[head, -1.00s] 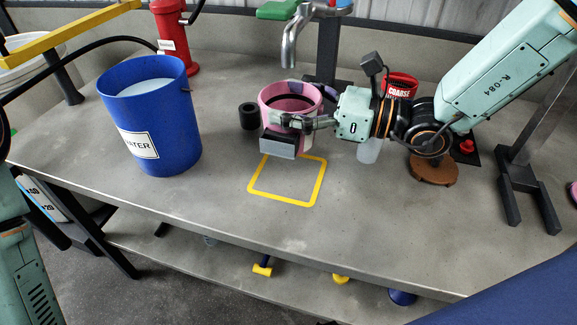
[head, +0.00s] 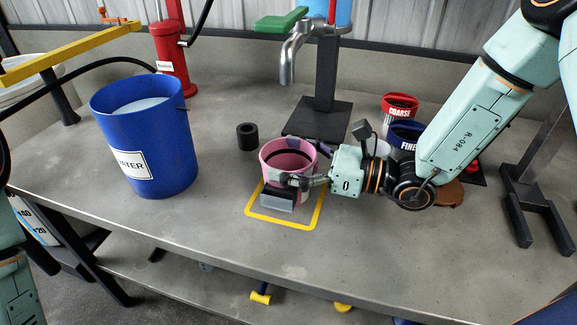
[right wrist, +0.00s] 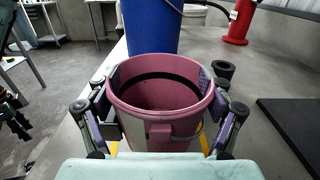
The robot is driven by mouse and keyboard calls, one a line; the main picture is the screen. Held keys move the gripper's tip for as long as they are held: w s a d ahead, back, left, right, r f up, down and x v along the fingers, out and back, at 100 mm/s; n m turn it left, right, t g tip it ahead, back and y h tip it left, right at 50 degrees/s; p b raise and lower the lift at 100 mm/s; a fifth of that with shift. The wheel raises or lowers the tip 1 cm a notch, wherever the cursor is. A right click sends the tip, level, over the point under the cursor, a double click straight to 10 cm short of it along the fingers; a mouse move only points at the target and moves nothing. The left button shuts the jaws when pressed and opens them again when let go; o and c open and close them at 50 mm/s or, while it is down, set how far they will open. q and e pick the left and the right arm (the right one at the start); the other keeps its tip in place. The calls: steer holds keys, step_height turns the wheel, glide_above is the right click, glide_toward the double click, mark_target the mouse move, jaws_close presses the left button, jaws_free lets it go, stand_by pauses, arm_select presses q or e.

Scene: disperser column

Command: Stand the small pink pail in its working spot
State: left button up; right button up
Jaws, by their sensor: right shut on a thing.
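The small pink pail (head: 285,154) stands upright at the yellow square outline (head: 283,223) on the bench, overlapping its back part. Whether its base touches the bench is hidden by my gripper. My right gripper (head: 292,180) is shut on the pail, with fingers on both sides of it. In the right wrist view the pail (right wrist: 165,92) is open and looks empty, with a dark band inside, between my fingers (right wrist: 165,110). Only part of my left arm shows at the left edge of the head view; its gripper is out of view.
A blue water bucket (head: 147,140) stands to the left. A black ring (head: 247,137) lies behind the pail. A metal spout (head: 290,55) is at the back. Red COARSE (head: 399,104) and blue FINE (head: 405,134) cups stand right. The front bench is clear.

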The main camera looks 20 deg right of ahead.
steer(key=shift+f, duration=0.7)
steer(key=shift+w+a+f, duration=0.1)
steer(key=shift+w, duration=0.1)
steer(key=shift+s, duration=0.1)
steer(key=shift+f+b, duration=0.1)
steer(key=shift+b, duration=0.25)
steer(key=o, duration=1.1)
steer(key=shift+f, duration=0.1)
